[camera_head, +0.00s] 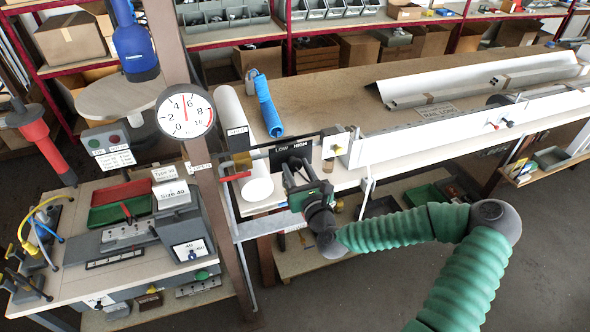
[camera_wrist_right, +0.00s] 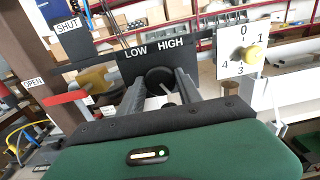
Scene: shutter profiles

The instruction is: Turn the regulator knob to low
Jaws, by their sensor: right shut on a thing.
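The black round regulator knob (camera_wrist_right: 158,76) shows in the right wrist view, just under a dark plate (camera_wrist_right: 155,57) marked LOW on the left and HIGH on the right. The same plate (camera_head: 292,149) shows in the head view, above the hand. My right gripper (camera_head: 298,180) reaches up to the knob from below. In the wrist view its two fingers (camera_wrist_right: 162,84) stand on either side of the knob and are shut on it. Which way the knob points is unclear, as the fingers hide part of it. My left gripper is not in view.
A wooden post (camera_head: 217,200) stands left.

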